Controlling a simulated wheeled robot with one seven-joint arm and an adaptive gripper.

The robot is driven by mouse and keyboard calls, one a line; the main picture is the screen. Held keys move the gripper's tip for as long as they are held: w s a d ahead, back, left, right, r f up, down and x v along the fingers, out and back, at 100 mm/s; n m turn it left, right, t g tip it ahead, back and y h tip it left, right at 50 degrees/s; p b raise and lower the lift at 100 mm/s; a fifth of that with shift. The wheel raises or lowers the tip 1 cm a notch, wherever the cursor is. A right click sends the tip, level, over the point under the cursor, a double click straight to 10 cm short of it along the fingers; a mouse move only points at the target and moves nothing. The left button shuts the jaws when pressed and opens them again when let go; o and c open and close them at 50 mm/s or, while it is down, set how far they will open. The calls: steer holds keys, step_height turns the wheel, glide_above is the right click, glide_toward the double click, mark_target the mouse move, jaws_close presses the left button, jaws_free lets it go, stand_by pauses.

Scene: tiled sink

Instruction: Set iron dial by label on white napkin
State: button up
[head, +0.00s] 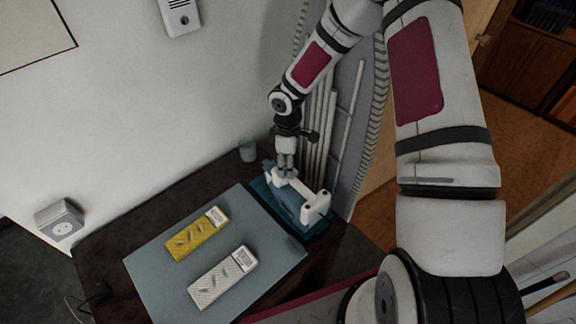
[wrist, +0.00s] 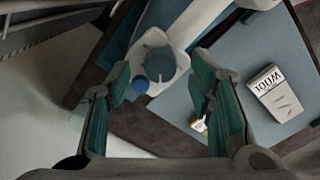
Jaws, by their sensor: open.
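The iron (head: 313,208) is white and teal and stands at the right end of the dark table. In the wrist view, its white body (wrist: 196,20) carries a round grey-blue dial (wrist: 159,62) with a small blue knob (wrist: 140,84) beside it. The dial's markings cannot be read. My gripper (head: 285,172) is open, just over the iron's far end; in the wrist view its fingers (wrist: 161,67) stand either side of the dial, contact unclear. The white napkin (head: 217,284) lies on the grey-blue mat; its label (wrist: 266,79) reads WOOL, upside down in the wrist view.
A yellow napkin (head: 193,239) with its own label lies on the grey-blue mat (head: 150,263). A small glass (head: 248,150) stands at the table's back edge beside the wall. Pale upright poles (head: 322,125) stand close behind the iron and my arm.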

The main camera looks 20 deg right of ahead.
steer(key=shift+f, duration=0.7)
jaws_close()
steer(key=shift+m, duration=2.9)
jaws_free()
